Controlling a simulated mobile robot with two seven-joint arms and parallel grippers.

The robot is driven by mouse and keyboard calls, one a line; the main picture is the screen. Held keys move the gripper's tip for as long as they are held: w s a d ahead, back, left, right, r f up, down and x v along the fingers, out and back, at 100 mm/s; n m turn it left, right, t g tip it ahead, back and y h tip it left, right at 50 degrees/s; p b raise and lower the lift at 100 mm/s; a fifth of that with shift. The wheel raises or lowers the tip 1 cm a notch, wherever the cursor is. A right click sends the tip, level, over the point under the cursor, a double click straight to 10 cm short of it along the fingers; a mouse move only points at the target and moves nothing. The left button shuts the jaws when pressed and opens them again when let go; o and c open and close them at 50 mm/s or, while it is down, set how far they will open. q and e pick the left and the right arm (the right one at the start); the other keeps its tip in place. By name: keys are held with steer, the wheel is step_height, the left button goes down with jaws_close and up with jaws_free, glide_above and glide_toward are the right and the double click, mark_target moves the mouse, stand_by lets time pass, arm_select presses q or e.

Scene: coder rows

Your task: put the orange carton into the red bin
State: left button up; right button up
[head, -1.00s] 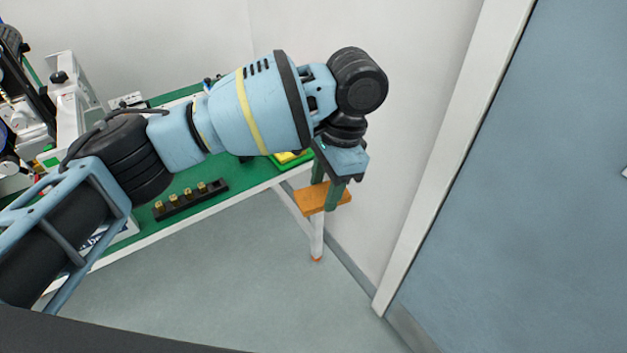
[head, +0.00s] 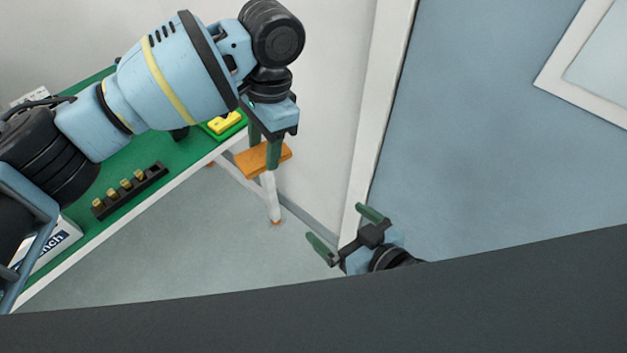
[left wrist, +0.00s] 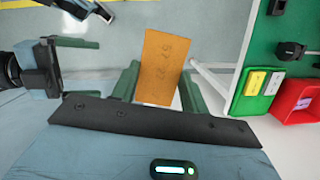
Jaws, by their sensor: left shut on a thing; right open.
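The orange carton (head: 262,158) is held between the green fingers of my left gripper (head: 264,150), in the air beside the bench's right end. In the left wrist view the carton (left wrist: 162,68) stands between the two fingers of my left gripper (left wrist: 158,85), a little tilted. The red bin (left wrist: 294,102) shows at the right edge of the left wrist view, on the green bench top, partly cut off. The head view does not show the bin. My right gripper (head: 340,232) is open and empty, low in the head view near the door.
The green bench (head: 150,150) stands at the left. On it are a black rack (head: 130,190) with several brass pieces and a green tray (left wrist: 245,103) with yellow and white blocks, next to the bin. A blue door (head: 480,120) is at the right. The floor between is clear.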

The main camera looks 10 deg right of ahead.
mark_target(263, 153)
steer(key=w+a+r+n+y, duration=0.1)
steer(key=a+r+n+y, duration=0.3)
steer(key=r, duration=0.9)
steer(key=shift+m, duration=0.3)
steer(key=x, duration=1.3)
steer(key=shift+s+a+r, duration=0.25)
steer(key=shift+a, duration=0.05)
steer(key=c, duration=0.7)
arm_select(q)
steer(key=o, duration=0.8)
